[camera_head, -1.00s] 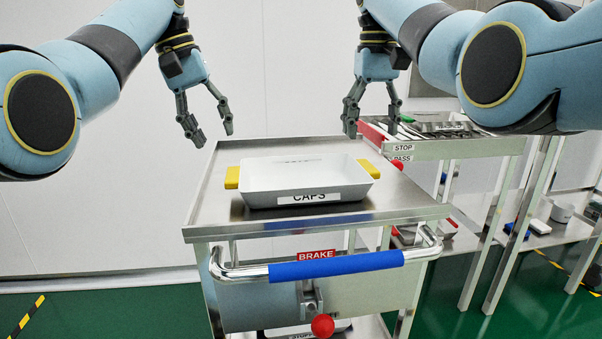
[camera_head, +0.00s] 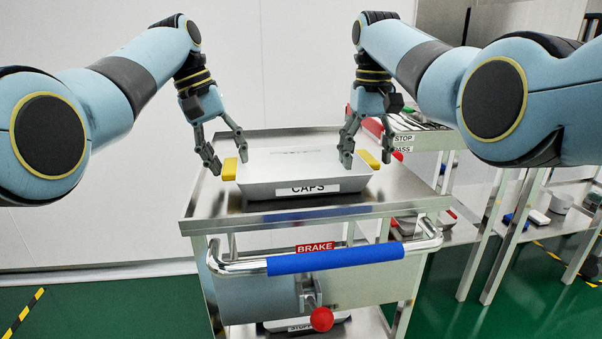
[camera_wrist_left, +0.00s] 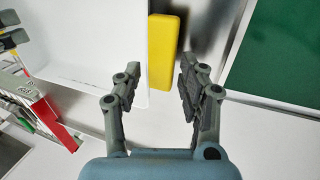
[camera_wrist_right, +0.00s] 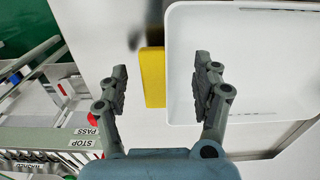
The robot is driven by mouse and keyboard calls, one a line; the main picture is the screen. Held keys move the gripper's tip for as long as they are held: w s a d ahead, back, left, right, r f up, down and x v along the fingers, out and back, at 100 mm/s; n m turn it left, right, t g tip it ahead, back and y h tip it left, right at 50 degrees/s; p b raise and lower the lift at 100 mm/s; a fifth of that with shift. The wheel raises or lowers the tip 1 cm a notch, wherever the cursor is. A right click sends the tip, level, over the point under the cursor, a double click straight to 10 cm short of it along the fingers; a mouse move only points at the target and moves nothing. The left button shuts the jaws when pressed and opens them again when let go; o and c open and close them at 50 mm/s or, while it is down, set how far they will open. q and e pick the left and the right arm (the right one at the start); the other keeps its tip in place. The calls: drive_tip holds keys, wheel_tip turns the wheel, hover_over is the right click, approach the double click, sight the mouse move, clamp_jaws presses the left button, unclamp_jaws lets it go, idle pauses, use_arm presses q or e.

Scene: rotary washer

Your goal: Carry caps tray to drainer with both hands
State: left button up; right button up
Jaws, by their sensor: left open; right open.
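The white caps tray (camera_head: 300,178), labelled CAPS, sits on the steel cart top and has a yellow handle at each end. My left gripper (camera_head: 229,162) is open at the left yellow handle (camera_head: 229,169). In the left wrist view that handle (camera_wrist_left: 164,50) lies ahead, between the lines of the two fingers (camera_wrist_left: 160,85). My right gripper (camera_head: 367,160) is open at the right yellow handle (camera_head: 374,160). In the right wrist view this handle (camera_wrist_right: 153,75) shows between the open fingers (camera_wrist_right: 160,78). Neither gripper is closed on a handle. No drainer is clearly identifiable.
The steel cart (camera_head: 400,200) has a blue push bar (camera_head: 335,259), a BRAKE label and a red knob (camera_head: 321,319). A steel bench marked STOP and PASS (camera_head: 425,140) stands close at the right. Bare cart top surrounds the tray.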

use_arm(q)
drive_tip(key=shift+x, duration=1.35)
use_arm(e)
drive_tip(key=shift+f, duration=1.35)
use_arm(q)
clamp_jaws()
use_arm(e)
drive_tip(key=c, duration=0.9)
use_arm(q)
drive_tip(key=shift+a, duration=0.1)
use_arm(e)
drive_tip(key=shift+d, duration=0.1)
clamp_jaws()
